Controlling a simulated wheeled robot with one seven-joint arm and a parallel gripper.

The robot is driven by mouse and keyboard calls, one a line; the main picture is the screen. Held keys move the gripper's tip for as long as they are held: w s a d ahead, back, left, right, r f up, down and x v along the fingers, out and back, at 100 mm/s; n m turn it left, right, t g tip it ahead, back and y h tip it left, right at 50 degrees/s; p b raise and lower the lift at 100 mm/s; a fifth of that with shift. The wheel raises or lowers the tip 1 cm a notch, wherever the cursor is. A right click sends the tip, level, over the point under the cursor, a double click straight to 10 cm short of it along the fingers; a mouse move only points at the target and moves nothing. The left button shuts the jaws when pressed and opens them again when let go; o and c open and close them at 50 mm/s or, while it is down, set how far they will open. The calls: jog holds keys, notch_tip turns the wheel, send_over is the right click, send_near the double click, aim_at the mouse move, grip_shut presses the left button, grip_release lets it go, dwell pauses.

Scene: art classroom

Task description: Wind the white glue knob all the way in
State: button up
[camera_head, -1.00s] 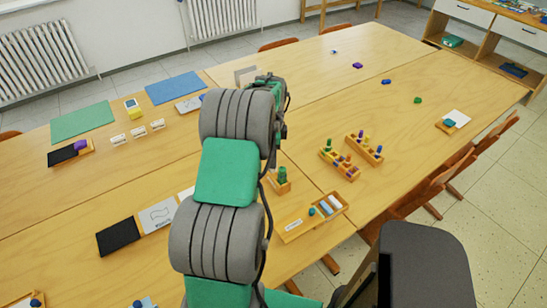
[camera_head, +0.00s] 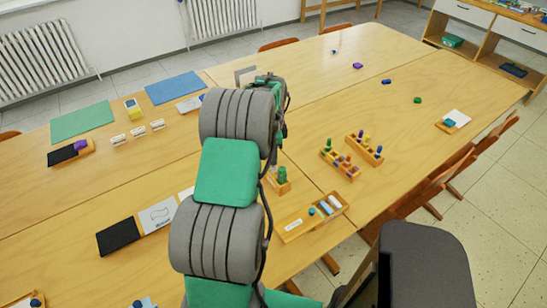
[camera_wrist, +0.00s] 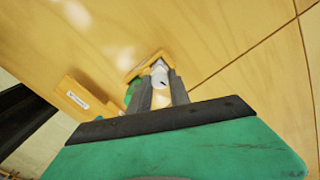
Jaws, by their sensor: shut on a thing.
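The white knob (camera_wrist: 159,72) shows in the wrist view between the two grey fingertips of my gripper (camera_wrist: 161,83). It has a small dark mark on its face, and my gripper is shut on it. It sits at a small wooden holder (camera_wrist: 135,69) on the table. A green round part (camera_wrist: 130,91) stands just left of the fingers, partly hidden by them. In the head view my arm hides my gripper and the knob. A green piece (camera_head: 282,174) shows there on a small wooden base, right beside my arm. How far the knob is wound in cannot be seen.
A wooden tray (camera_head: 302,232) with a label and several small cylinders lies near the holder; part of it shows in the wrist view (camera_wrist: 66,85). Two wooden peg blocks (camera_head: 339,164) (camera_head: 364,149) stand to the right. The table (camera_head: 430,150) beyond them is largely clear.

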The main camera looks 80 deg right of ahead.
jog(key=n, duration=1)
jog(key=o, duration=1.6)
jog(key=shift+o, duration=0.2)
jog(key=m, duration=0.4)
jog(key=shift+m, duration=0.4)
jog(key=m, duration=0.6)
jog(key=shift+m, duration=0.4)
jog(key=shift+w+a, duration=1.15)
jog(key=shift+a, duration=0.1)
